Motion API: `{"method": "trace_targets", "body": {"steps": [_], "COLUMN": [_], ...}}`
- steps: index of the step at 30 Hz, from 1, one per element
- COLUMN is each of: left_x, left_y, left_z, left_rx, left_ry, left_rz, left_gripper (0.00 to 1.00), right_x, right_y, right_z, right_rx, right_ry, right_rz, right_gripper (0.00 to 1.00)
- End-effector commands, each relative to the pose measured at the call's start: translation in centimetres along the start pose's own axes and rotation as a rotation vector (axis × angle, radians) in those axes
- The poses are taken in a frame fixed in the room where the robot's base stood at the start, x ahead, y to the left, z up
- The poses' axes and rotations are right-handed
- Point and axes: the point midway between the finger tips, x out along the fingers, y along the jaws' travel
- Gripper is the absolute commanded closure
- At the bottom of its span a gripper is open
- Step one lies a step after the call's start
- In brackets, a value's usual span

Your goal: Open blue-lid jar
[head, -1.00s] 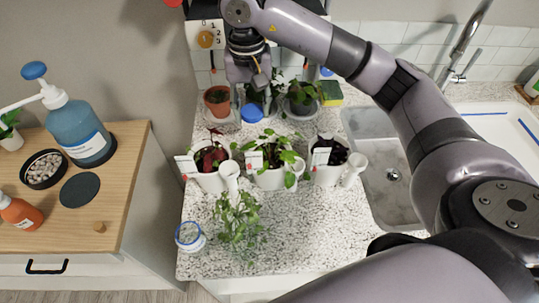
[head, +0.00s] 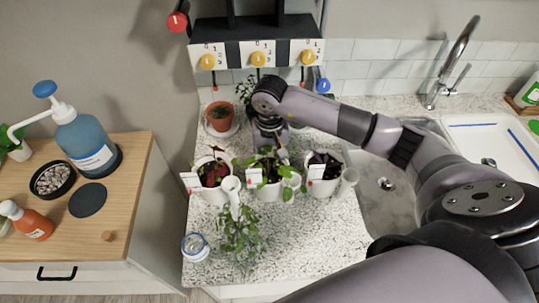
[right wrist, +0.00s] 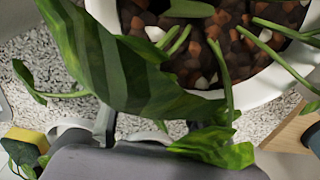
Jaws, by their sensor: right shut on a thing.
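My right gripper (head: 268,138) is lowered behind the middle white pot (head: 272,190), where a blue lid showed earlier. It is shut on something. The blue-lid jar is not visible now; my gripper and the leaves cover that spot, so the grip is inferred from its place. In the right wrist view, striped green leaves (right wrist: 130,75) and a white pot with brown pebbles (right wrist: 215,55) fill the picture, and a grey part of my gripper (right wrist: 103,125) shows among leaves. My left gripper is not in view.
White pots with plants (head: 213,178) and (head: 325,173) flank the middle one. A terracotta pot (head: 220,118) stands at the back left. A small jar with a blue rim (head: 195,247) stands at the counter's front left. A sink (head: 388,190) lies to the right.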

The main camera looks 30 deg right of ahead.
Motion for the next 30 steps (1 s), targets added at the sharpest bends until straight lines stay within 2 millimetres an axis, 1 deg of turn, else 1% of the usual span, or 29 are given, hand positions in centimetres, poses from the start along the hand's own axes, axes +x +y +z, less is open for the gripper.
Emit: {"method": "trace_targets", "body": {"steps": [1, 2, 10, 14, 15, 23, 30], "left_x": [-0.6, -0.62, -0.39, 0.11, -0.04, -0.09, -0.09], "left_y": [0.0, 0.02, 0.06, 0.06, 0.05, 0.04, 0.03], "left_z": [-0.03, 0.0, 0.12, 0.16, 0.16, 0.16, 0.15], "left_rx": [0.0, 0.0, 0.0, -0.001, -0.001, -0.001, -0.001], "left_ry": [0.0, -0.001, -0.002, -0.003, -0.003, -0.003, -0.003], "left_rz": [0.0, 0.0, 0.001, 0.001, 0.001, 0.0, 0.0], "left_gripper": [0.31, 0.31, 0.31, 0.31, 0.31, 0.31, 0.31], "right_x": [0.37, 0.55, 0.9, 1.29, 1.13, 1.1, 1.1], "right_y": [-0.26, -0.29, -0.3, -0.3, -0.31, -0.3, -0.3], "right_z": [0.31, 0.28, 0.18, 0.16, 0.17, 0.18, 0.18], "right_rx": [-0.003, -0.003, -0.003, -0.003, -0.003, -0.003, -0.003], "right_ry": [-0.008, -0.007, -0.003, -0.003, -0.004, -0.004, -0.004], "right_rz": [-0.001, -0.001, -0.001, -0.001, -0.002, -0.001, -0.001], "right_gripper": [0.95, 0.95, 0.95, 0.95, 0.59, 0.42, 0.41]}}
